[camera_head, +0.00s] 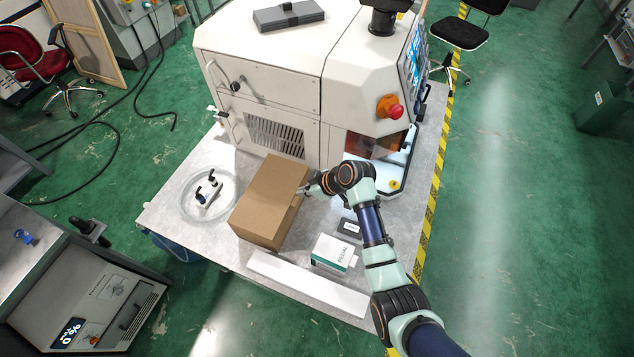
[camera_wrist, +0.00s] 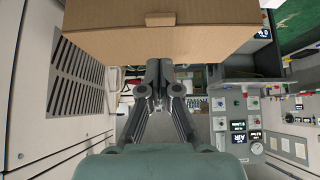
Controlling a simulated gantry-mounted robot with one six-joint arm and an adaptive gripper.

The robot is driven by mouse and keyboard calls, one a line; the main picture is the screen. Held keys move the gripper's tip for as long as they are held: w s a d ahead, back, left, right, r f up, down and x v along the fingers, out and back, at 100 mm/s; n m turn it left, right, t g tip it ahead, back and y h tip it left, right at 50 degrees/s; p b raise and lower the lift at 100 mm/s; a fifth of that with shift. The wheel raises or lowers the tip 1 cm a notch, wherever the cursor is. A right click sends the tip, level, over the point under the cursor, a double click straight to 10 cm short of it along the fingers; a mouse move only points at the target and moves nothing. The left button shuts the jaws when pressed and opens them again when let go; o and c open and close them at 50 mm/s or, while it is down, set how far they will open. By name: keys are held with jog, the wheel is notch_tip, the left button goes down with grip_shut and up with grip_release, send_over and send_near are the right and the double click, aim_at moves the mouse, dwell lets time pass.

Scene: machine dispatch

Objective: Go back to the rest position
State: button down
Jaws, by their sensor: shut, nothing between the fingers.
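My gripper (camera_wrist: 159,72) shows in the wrist view with its two grey fingers together, shut and empty. The brown cardboard box (camera_wrist: 110,46) fills the upper part of that view, close to the fingertips. In the head view the cardboard box (camera_head: 262,193) stands on the grey table (camera_head: 195,237). My gripper (camera_head: 314,185) is beside its right side there, small and partly hidden by the wrist of my arm. I cannot tell whether the fingers touch the box.
A large white machine (camera_head: 262,72) with a red stop button (camera_head: 391,108) stands behind the box. A PEDAL box (camera_head: 331,252), a small dark box (camera_head: 349,228) and a long white box (camera_head: 306,284) lie near the front edge. A coiled tube (camera_head: 186,210) lies left of the box.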

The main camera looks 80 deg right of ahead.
jog(key=v, duration=0.7)
jog(key=shift+s+f, duration=0.3)
jog(key=shift+s, duration=0.1)
jog(key=shift+a, duration=0.1)
